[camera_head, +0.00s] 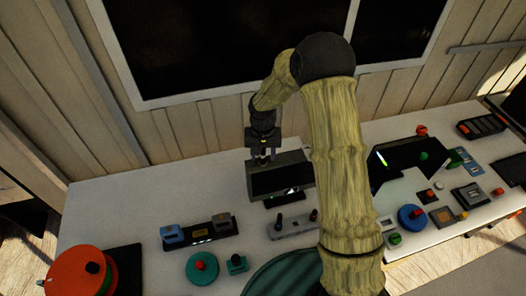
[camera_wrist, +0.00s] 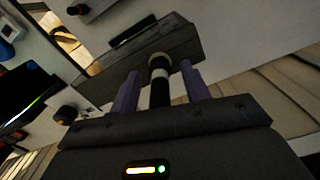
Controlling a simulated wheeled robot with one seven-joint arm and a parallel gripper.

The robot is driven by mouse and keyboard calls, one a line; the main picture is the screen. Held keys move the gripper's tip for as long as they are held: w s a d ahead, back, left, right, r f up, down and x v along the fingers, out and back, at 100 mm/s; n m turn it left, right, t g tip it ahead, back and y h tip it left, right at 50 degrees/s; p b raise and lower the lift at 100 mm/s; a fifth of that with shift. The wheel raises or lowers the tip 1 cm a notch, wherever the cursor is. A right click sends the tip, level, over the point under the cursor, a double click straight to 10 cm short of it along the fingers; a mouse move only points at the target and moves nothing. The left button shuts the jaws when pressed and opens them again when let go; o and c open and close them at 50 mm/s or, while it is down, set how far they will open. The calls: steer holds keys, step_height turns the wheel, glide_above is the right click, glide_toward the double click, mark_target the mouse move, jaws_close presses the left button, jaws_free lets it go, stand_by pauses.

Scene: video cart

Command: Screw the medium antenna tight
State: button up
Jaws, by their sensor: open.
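A short antenna (camera_wrist: 159,92) with black and white bands stands on the top of a dark box (camera_wrist: 192,45) in the wrist view. In the head view this box (camera_head: 290,183) has a dark screen on its front. My gripper (camera_wrist: 158,69) is open, with one purple-grey finger on each side of the antenna. Gaps show between the antenna and both fingers. In the head view my gripper (camera_head: 262,155) points down at the left part of the box's top. The antenna is too small to make out clearly there. Whether it is fully seated cannot be told.
A wall with a dark window (camera_head: 215,45) stands behind. My arm hides part of the middle.

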jaws_close()
steer(key=shift+m+b, duration=0.55)
steer(key=shift+m, duration=1.15)
steer(key=shift+m, duration=1.7)
steer(key=m, duration=0.3)
